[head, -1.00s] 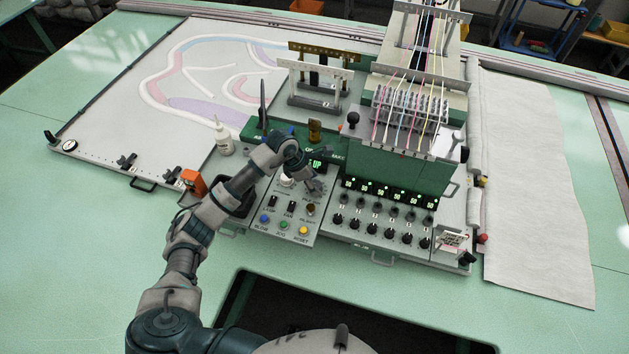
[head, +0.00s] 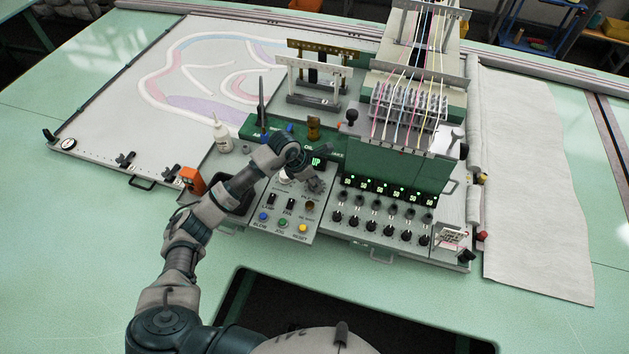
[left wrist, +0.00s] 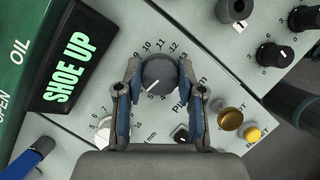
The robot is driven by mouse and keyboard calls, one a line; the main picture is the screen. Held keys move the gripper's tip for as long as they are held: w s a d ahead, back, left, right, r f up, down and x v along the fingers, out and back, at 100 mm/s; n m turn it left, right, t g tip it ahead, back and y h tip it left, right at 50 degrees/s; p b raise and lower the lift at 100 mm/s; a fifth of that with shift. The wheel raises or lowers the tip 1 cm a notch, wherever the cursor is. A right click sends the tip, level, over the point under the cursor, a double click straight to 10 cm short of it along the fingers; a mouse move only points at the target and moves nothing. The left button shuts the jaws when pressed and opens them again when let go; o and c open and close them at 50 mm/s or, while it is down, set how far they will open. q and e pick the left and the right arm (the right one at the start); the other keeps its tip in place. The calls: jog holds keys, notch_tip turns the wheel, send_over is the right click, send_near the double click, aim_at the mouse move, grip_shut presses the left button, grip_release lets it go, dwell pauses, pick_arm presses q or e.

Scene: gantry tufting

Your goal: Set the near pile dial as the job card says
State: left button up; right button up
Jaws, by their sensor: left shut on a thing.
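The near pile dial (left wrist: 158,73) is a dark grey round knob on the grey panel, with numbers around it. Its white pointer mark aims to the lower left in the left wrist view; the number it meets is not clear, as the fingers cover part of the scale. Numbers from 9 to 13 show above it. My left gripper (left wrist: 158,78) is shut on the dial, one blue-and-grey finger on each side. In the head view my left gripper (head: 312,180) is at the panel's upper right. My right gripper is not in view.
A display (left wrist: 74,60) beside the dial reads SHOE UP.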

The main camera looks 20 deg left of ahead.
pick_arm(q)
jog(key=o, duration=1.1)
jog(key=shift+a, duration=0.1)
jog(key=shift+o, duration=0.2)
jog(key=shift+a+r, duration=0.2)
jog(key=shift+r, duration=0.15)
jog(key=v, duration=1.1)
